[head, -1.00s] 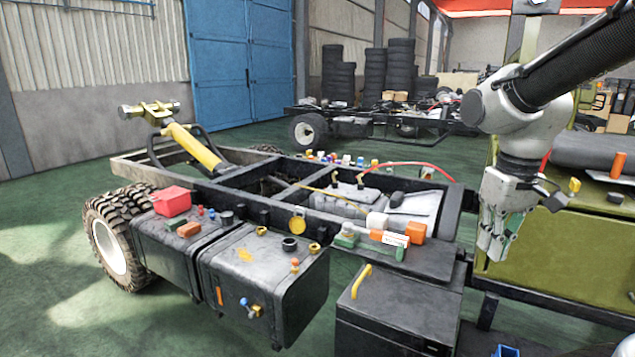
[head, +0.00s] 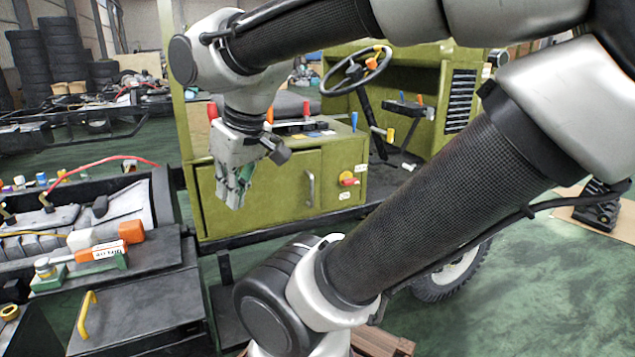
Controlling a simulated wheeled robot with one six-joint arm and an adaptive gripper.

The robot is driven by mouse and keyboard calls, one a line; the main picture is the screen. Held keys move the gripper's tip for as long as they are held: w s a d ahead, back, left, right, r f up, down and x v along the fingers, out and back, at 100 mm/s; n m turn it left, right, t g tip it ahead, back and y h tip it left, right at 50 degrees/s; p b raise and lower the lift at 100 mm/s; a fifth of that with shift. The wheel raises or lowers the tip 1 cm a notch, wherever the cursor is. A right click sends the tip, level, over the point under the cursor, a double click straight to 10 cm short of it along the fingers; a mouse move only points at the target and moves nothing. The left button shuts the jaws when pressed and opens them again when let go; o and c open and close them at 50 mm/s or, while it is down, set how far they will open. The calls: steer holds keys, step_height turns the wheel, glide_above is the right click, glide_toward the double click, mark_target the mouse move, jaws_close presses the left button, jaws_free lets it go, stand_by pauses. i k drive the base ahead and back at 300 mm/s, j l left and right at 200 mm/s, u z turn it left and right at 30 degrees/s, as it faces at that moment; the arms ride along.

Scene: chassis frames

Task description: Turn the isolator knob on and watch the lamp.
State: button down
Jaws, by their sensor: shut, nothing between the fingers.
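The isolator knob (head: 347,179) looks like a red turning handle on a yellow plate. It is on the front of the olive-green cabinet (head: 260,205), at its right end, with small white labels beside it. Its exact turn position is too small to tell. My gripper (head: 235,198) hangs fingers down in front of the cabinet's left half. It is shut and empty, well to the left of the knob and apart from it. I cannot tell which part is the lamp; several small coloured pieces stand on the cabinet top.
A silver door handle (head: 310,188) is between my gripper and the knob. A steering wheel (head: 357,72) stands behind the cabinet. A black box with a yellow handle (head: 87,314) is at lower left. My arm crosses the right side, over green floor (head: 540,265).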

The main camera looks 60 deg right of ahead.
mark_target(347, 181)
steer(key=z, duration=1.8)
